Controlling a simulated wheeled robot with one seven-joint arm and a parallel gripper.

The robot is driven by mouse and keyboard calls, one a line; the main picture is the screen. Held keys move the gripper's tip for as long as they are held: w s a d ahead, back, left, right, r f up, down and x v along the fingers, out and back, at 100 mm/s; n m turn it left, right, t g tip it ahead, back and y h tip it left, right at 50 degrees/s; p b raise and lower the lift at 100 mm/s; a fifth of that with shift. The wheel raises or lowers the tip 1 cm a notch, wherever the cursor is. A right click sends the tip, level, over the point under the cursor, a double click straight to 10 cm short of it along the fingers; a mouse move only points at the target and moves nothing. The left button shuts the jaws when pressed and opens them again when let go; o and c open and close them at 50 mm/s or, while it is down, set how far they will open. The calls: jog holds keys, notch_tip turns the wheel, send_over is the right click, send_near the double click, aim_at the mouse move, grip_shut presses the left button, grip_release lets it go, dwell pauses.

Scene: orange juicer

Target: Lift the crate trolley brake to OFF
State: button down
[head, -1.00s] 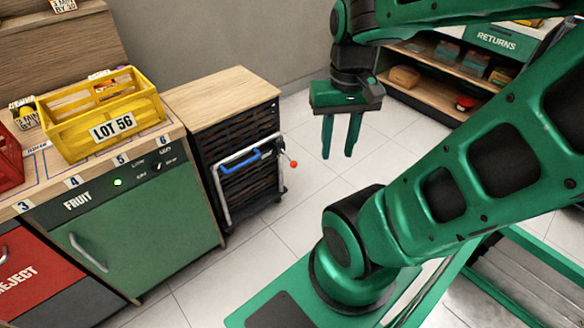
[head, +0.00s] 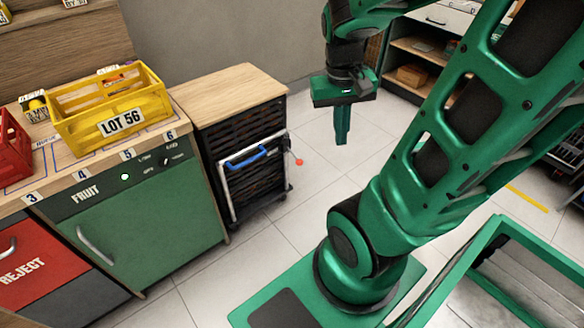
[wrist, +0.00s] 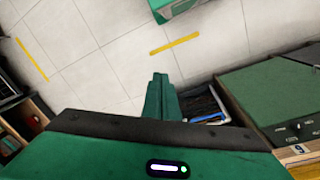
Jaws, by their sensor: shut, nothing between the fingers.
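The crate trolley (head: 270,118) is a dark slatted unit under a wooden top, with a pale metal frame and a blue handle bar (head: 246,157) on its front. A small red knob (head: 299,162) on a thin stem sticks out at its right side, probably the brake lever; its setting cannot be read. My gripper (head: 341,139) hangs fingers down, shut and empty, in the air right of the trolley, apart from it. In the wrist view my shut fingers (wrist: 160,78) point past the trolley, whose blue handle (wrist: 208,118) is partly visible; the red knob is not seen there.
The green FRUIT cabinet (head: 150,215) stands left of the trolley, with a yellow LOT 56 crate (head: 85,125) on its counter. A wooden shelf unit (head: 405,95) stands at the back right. Tiled floor (head: 300,205) is clear before the trolley.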

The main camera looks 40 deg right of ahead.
jog(key=w+d+f+n+h, duration=0.3)
jog(key=w+d+f+h, duration=0.25)
jog(key=w+f, duration=0.6)
jog(key=w+d+f+n+h, duration=0.35)
jog(key=w+d+f, duration=0.25)
jog(key=w+f, duration=0.5)
jog(key=w+a+f+n+t, duration=0.2)
jog(key=w+f+n+t, duration=0.1)
jog(key=f, duration=0.5)
jog(key=w+a+f+n+t, duration=0.2)
jog(key=f+n, duration=0.3)
jog(key=f, duration=0.3)
jog(key=w+a+f+n+t, duration=0.2)
jog(key=w+f+n+t, duration=0.1)
jog(key=f, duration=0.5)
jog(key=shift+w+a+f+n+t, duration=0.25)
jog(key=shift+w+n+t, duration=0.15)
jog(key=shift+n+t, duration=0.55)
jog(key=shift+d, duration=0.1)
jog(key=w+d+f, duration=0.1)
jog(key=w+d, duration=0.2)
jog(key=d, duration=0.5)
jog(key=shift+w+d+f, duration=0.15)
jog(key=shift+d+f, duration=0.1)
jog(key=shift+f, duration=0.15)
